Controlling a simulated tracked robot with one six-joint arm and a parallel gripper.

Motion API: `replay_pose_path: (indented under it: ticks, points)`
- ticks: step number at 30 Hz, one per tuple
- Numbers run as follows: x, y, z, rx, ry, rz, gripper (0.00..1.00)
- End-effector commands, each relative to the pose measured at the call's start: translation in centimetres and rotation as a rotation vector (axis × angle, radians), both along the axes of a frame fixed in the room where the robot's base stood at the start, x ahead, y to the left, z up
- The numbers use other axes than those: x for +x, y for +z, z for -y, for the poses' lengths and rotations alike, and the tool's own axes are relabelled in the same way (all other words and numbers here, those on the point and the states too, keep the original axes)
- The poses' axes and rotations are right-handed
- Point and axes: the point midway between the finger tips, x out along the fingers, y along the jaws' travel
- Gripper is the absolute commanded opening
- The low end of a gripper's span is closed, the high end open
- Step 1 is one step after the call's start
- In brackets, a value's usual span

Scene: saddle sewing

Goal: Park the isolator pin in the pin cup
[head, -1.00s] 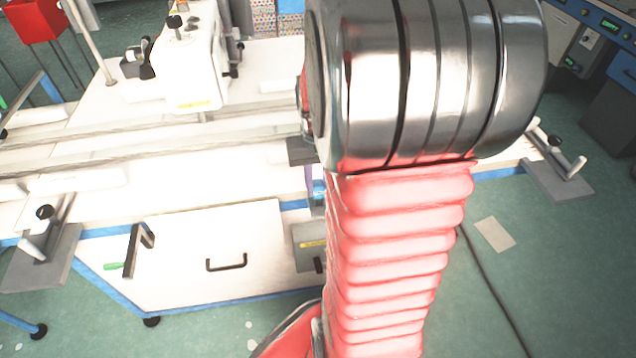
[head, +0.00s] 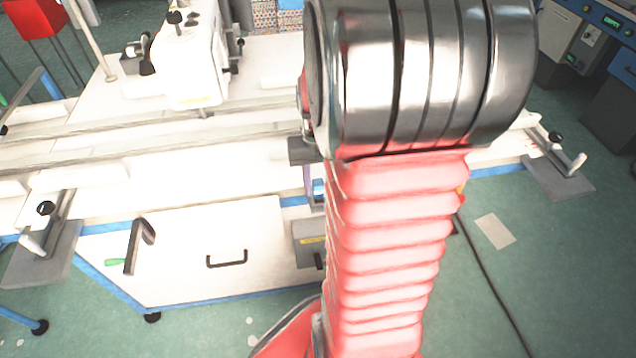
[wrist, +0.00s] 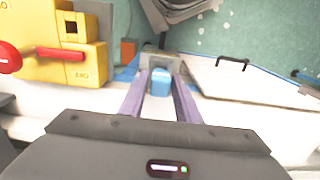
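In the wrist view, my gripper (wrist: 160,79) reaches forward with two purple fingers standing apart. A small blue piece (wrist: 160,84) lies between the fingertips in the picture. I cannot tell whether the fingers touch it, or whether it is the isolator pin or part of the cup. Just beyond it is a grey box (wrist: 159,65), which also shows in the head view (head: 308,243) with a yellow label, partly behind my arm. In the head view, a purple finger (head: 309,181) shows beside my arm, and the rest of the gripper is hidden. I cannot clearly make out the pin cup.
A yellow box (wrist: 60,48) with a red handle (wrist: 10,57) stands at the left of the wrist view. The white cabinet front (head: 215,250) has a black handle. A white sewing machine (head: 190,65) stands on the table. A cable runs across the green floor at right.

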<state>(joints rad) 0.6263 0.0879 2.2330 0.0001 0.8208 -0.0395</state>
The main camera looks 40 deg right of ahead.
Motion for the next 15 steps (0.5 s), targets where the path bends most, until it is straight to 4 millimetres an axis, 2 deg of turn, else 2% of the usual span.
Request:
replay_pose_path:
  ticks: [6, 15]
  points:
    - [0.00, 0.01, 0.00, 0.000, 0.000, 0.000, 0.43]
    - [0.01, 0.24, 0.01, 0.000, 0.000, 0.000, 0.43]
